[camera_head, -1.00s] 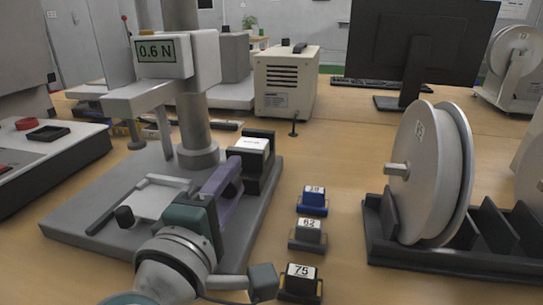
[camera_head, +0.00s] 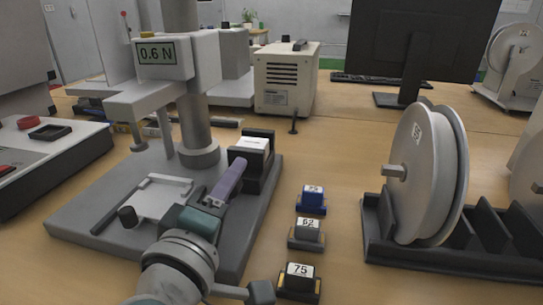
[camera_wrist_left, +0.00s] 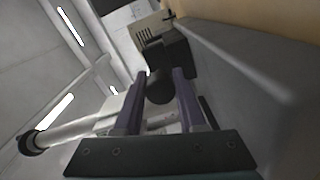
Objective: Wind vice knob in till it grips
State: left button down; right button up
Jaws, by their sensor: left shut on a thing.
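The small black vice (camera_head: 268,161) stands on the grey base plate of the force stand, with a white-topped piece (camera_head: 252,143) between its jaws. My left gripper (camera_head: 234,166) reaches in from the front with its purple fingers against the vice's near side. In the left wrist view, the round black knob (camera_wrist_left: 160,88) sits between the fingertips, with the dark vice body (camera_wrist_left: 174,52) just beyond. The gripper is shut on the knob. In the head view the fingers hide the knob. I cannot tell how tightly the jaws press the piece. My right gripper is not in view.
A light slide frame (camera_head: 158,199) with a black knob (camera_head: 128,216) lies left of my gripper. Numbered blocks (camera_head: 306,232) stand to the right, before a reel rack (camera_head: 440,256).

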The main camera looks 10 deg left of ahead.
pick_arm(q)
jog(key=c, duration=0.5)
grip_release()
jog(key=shift+s, duration=0.15)
jog(key=s+p, duration=0.1)
jog(key=s, duration=0.8)
jog(key=shift+s+a+r+p, duration=0.1)
jog(key=shift+s+a+p, duration=0.05)
jog(key=shift+s+p, duration=0.25)
jog(key=shift+w, duration=0.1)
